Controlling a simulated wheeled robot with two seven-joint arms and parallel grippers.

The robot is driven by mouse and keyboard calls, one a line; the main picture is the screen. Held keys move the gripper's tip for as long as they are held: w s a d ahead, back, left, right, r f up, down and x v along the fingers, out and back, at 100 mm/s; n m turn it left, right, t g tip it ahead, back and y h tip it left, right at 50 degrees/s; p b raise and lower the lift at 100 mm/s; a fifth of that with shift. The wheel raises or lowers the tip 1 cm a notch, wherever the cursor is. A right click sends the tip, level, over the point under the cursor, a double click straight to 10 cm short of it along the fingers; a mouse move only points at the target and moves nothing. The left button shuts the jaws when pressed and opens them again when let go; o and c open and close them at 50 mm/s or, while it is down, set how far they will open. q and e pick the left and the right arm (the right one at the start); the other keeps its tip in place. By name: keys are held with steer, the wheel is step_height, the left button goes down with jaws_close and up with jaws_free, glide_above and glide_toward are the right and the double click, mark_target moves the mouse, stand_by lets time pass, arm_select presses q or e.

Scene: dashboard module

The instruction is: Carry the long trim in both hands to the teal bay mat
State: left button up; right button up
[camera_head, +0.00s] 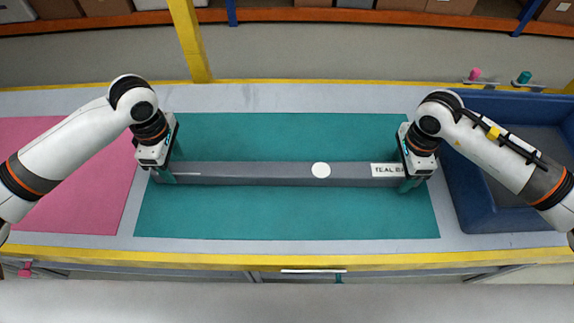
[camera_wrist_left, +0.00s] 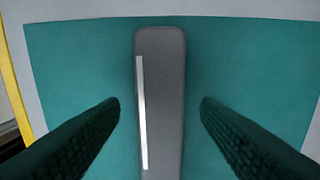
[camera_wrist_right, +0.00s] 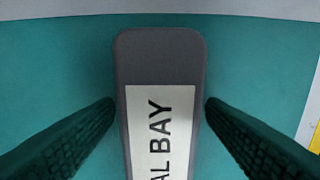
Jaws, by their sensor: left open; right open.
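The long trim (camera_head: 260,174) is a grey bar lying lengthwise across the teal bay mat (camera_head: 290,220). It has a white disc near its middle and a white label at its right end; the label (camera_wrist_right: 160,130) reads "AL BAY" in the right wrist view. My left gripper (camera_head: 165,174) is over the trim's left end, its fingers open on either side of the bar (camera_wrist_left: 162,100) with gaps. My right gripper (camera_head: 411,182) is over the right end, its fingers open on either side, close to the bar. The grippers hide parts of both ends in the head view.
A pink mat (camera_head: 85,200) lies to the left of the teal mat. A dark blue bin (camera_head: 475,215) stands at the right, under my right arm. A yellow post (camera_head: 190,40) rises behind the table. The teal mat is otherwise clear.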

steer(key=shift+r, duration=0.25)
arm_select(q)
step_height(320, 180, up, 9)
arm_select(e)
step_height(320, 180, up, 12)
steer(key=shift+f, duration=0.25)
arm_select(q)
steer(key=shift+f, duration=0.1)
stand_by(0.4)
